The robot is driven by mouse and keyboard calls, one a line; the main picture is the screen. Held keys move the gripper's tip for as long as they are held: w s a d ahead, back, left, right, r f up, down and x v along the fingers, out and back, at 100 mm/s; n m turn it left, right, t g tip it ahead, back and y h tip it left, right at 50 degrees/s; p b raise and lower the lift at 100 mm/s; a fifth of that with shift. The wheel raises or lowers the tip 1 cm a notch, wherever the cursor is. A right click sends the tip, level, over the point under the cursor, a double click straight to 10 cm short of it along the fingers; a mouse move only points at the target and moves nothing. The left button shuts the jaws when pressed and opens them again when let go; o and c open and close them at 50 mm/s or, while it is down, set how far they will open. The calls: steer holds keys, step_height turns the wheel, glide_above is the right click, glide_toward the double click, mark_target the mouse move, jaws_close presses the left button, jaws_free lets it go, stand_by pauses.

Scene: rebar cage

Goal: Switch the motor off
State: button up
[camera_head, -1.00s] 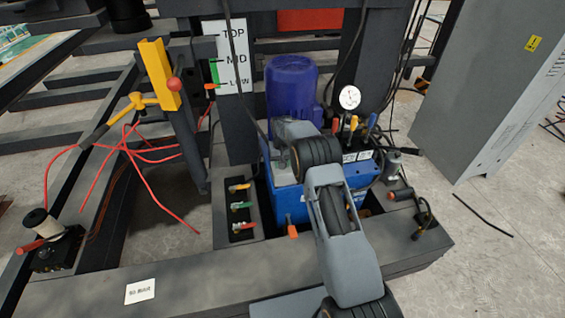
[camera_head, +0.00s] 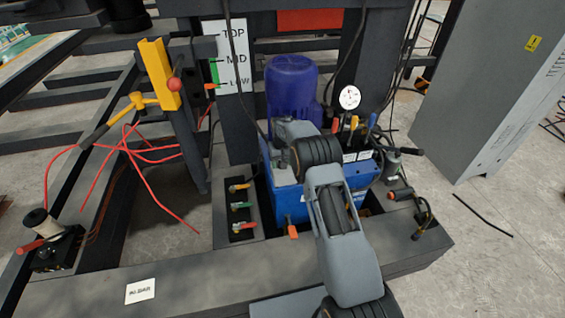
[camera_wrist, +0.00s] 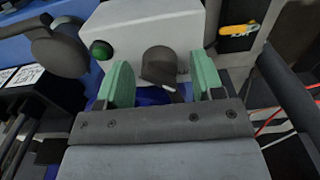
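The motor (camera_head: 292,88) is a dark blue finned cylinder standing upright on the blue power unit (camera_head: 292,204). A pale grey box (camera_wrist: 135,28) fills the top middle of the wrist view. It carries a round green button (camera_wrist: 100,50) on its left and a dark grey rounded knob (camera_wrist: 160,64) near its middle. My gripper (camera_wrist: 161,80) is open, with two green finger pads apart. The knob shows between the pads, with gaps on both sides; I cannot tell its depth from them. In the head view my arm hides most of the gripper and box.
A pressure gauge (camera_head: 350,97) and several coloured levers (camera_head: 354,124) stand right of the motor. Small valve handles (camera_head: 240,205) sit on the left panel. A yellow post (camera_head: 159,73) and red hoses (camera_head: 150,155) are further left. A grey cabinet (camera_head: 495,95) stands at right.

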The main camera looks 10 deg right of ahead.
step_height(320, 180, up, 14)
steer(key=p, duration=0.2)
stand_by(0.6)
steer(key=shift+f, duration=0.1)
steer(key=s+f, duration=0.3)
steer(key=s+r+t+p, duration=0.3)
steer(key=s+r+p, duration=1.3)
steer(key=s+r, duration=1.3)
steer(key=shift+s+r+t, duration=0.2)
steer(key=shift+s+t, duration=0.1)
steer(key=shift+s, duration=1.6)
